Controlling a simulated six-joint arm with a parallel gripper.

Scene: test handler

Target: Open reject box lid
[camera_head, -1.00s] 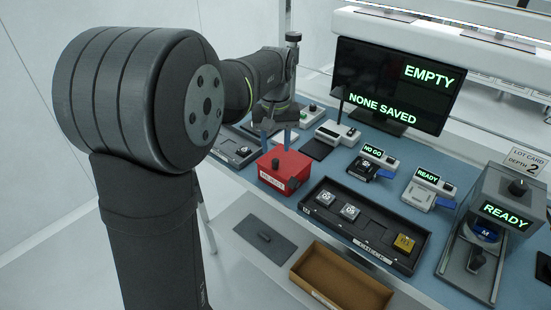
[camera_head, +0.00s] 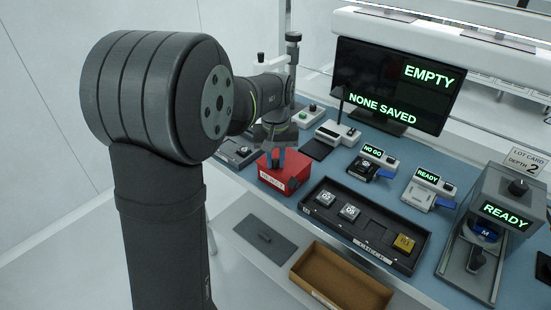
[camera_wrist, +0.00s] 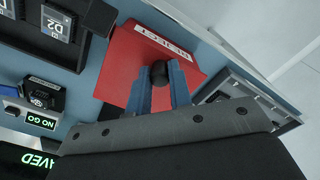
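The red reject box (camera_head: 284,180) stands on the blue bench top with its lid closed. It also shows in the wrist view (camera_wrist: 125,65), with a white label on one side. A black round knob (camera_wrist: 160,74) stands on its lid. My gripper (camera_head: 276,158) is down at the lid from above. In the wrist view its two blue fingers (camera_wrist: 160,80) stand on either side of the knob, very close to it. I cannot tell whether they touch it. In the head view the fingers hide most of the knob.
A black tray (camera_head: 335,228) with chips lies right of the box. A NO GO device (camera_head: 374,152) and a READY device (camera_head: 429,177) stand behind it. An open brown bin (camera_head: 345,285) and a grey plate (camera_head: 265,238) lie lower in front.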

